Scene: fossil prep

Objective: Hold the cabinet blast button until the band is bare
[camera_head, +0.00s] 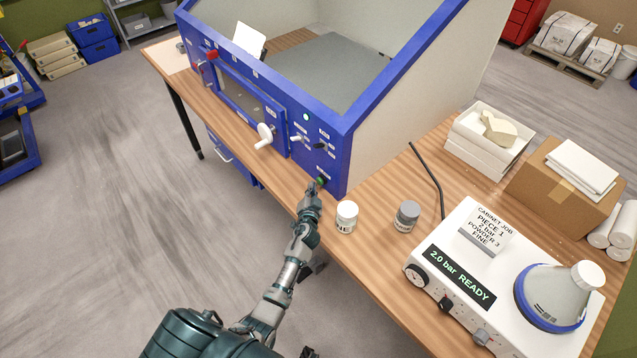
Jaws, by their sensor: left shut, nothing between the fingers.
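The blast cabinet (245,124) is blue with pale side walls and stands on a wooden bench. A small green button (320,181) sits low at the right end of its front panel. My left gripper (314,188) is shut and empty, with its fingertips at the green button. They look to be touching it, but I cannot tell whether it is pressed in. The front window (239,98) is small and dim, and I cannot make out a band on any piece inside. My right gripper is not seen.
A white-lidded jar (347,216) and a grey-lidded jar (408,215) stand close right of my gripper. A white unit (438,243) reads "2.0 bar READY" and carries a job card (485,232). A cardboard box (563,186) and white trays (487,142) stand at the right.

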